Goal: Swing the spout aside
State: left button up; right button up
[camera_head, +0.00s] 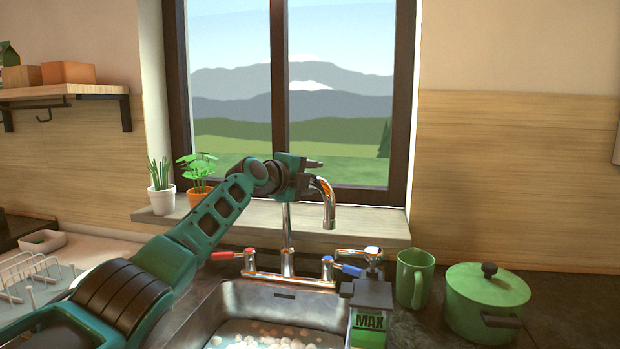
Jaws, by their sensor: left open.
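The chrome spout (329,208) rises behind the sink on a thin post and curves over at the top, its outlet hanging down to the right. My left gripper (315,173) is at the top of the post, level with the upper bend of the spout. It is open, with its fingers pointing right. It hides the left part of the bend, and I cannot tell whether the fingers touch the metal. My right gripper is not in view.
The tap base has a red lever (222,256) and a blue lever (347,269). The sink (235,297) lies below. A pump bottle (370,300), green mug (414,278) and green pot (487,303) stand right. Plants (197,195) stand on the sill; a dish rack (35,275) is left.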

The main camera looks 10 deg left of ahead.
pick_arm(q)
jog(key=shift+v, duration=0.85)
jog(key=b+v, duration=0.2)
jog(key=v, duration=0.9)
jog(key=shift+s+a, duration=0.15)
jog(key=shift+s, duration=0.05)
